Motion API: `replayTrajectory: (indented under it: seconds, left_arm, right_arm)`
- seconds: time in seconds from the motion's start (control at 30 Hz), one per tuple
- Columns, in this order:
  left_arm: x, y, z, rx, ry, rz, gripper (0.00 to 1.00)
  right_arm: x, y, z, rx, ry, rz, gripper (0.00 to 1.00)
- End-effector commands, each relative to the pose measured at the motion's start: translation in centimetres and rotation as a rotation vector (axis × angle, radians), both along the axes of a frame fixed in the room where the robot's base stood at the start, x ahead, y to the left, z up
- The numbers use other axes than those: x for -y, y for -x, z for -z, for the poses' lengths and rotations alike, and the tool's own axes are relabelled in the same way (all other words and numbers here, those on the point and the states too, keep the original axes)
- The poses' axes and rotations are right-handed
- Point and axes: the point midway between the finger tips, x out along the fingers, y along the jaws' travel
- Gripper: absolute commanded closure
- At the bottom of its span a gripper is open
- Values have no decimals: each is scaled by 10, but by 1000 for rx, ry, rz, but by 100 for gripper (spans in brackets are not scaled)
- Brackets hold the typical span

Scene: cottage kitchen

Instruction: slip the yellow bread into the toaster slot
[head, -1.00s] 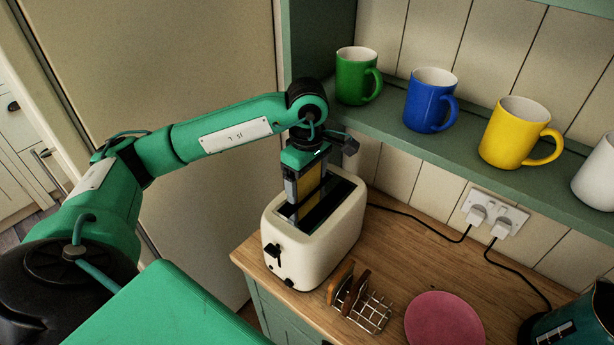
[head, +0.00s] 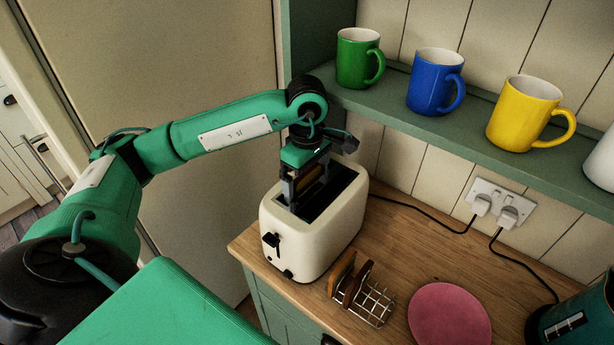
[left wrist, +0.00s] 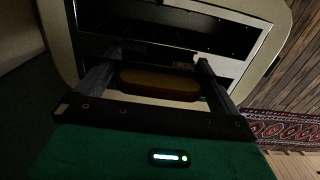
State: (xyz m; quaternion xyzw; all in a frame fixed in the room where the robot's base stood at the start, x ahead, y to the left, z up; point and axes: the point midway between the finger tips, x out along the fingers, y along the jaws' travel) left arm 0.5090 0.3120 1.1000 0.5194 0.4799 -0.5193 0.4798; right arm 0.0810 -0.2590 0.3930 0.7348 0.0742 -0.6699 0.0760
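The cream toaster (head: 315,240) stands at the left end of the wooden counter, its dark slots facing up. My left gripper (head: 305,190) points down over the toaster's top, its fingertips at or in the slot on the left side. Its fingers are at the two ends of the yellow bread (head: 312,187). In the left wrist view, the bread (left wrist: 160,82) shows as a yellow edge with a brown rim, spanning the space between the fingers. Its lower part is hidden in the toaster. The other slot looks empty. My right gripper is not in view.
A wire toast rack (head: 362,295) with brown slices and a pink plate (head: 449,315) are right of the toaster. Green (head: 357,60), blue (head: 434,82) and yellow (head: 524,115) mugs stand on the shelf (head: 400,105) above. Cords run to a wall socket (head: 501,203).

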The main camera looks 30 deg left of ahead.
Motion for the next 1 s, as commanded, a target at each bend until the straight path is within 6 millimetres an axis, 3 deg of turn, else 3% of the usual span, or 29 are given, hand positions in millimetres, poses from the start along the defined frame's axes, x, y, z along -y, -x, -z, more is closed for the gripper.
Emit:
replayTrajectory:
  seconds: [0.23,0.5,0.7,1.0]
  left_arm:
    - [0,-1,-10,5,0,0,0]
    - [0,-1,-51,5,0,1,0]
    - [0,-1,-70,2,0,1,0]
    - [0,0,-75,0,0,0,0]
  right_arm:
    - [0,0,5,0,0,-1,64]
    - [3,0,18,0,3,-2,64]
    - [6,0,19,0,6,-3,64]
    - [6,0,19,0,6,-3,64]
